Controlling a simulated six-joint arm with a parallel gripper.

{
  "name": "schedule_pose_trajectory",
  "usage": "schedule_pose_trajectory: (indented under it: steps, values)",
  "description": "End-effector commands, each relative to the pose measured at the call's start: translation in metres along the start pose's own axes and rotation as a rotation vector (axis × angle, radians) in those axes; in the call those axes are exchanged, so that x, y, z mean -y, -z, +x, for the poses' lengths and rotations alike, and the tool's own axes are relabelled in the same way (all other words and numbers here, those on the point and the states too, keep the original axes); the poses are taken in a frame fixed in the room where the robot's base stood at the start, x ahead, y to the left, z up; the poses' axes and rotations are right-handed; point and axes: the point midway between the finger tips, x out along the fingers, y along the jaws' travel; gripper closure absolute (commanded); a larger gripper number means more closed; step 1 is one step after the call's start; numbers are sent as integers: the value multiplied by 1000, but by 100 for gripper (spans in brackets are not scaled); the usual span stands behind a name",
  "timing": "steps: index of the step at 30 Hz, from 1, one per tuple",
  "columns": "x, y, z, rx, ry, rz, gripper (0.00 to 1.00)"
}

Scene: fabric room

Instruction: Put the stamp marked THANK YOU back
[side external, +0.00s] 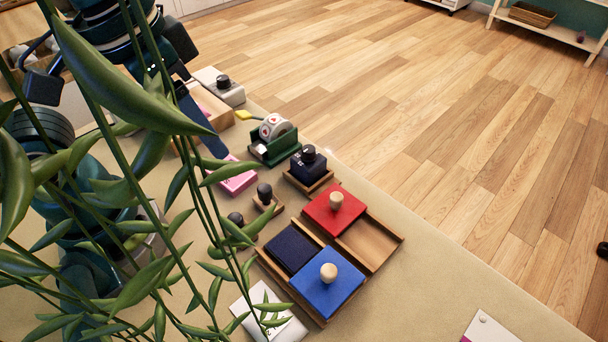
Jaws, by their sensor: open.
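No THANK YOU lettering can be read in this view, so I cannot tell which stamp carries it. Two small stamps with dark round knobs stand on the mat left of the wooden tray: one stamp (265,196) on a wooden base, and another stamp (237,219) partly behind leaves. A dark block with a black knob (308,165) sits on a small wooden base. The wooden tray (368,243) holds a red knobbed block, a dark blue pad and a blue knobbed block.
A green holder (275,149) with a white and red wheel, a wooden box (207,112) and a pale box with a black knob (222,88) stand farther back. Plant leaves cover the left. A white packet (268,315) lies in front. The mat's right side is mostly clear.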

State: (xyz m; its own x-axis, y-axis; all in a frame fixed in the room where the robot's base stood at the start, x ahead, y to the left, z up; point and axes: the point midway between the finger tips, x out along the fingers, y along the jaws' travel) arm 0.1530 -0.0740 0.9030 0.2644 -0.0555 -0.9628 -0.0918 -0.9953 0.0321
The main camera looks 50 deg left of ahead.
Motion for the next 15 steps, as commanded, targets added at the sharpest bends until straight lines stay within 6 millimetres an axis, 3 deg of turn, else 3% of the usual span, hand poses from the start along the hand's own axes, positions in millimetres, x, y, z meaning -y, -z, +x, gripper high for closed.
schedule_pose_trajectory:
  steps: [6,15]
  values:
    - [29,2,-4,-186,50,-67,43]
    - [34,3,-4,-222,65,-73,43]
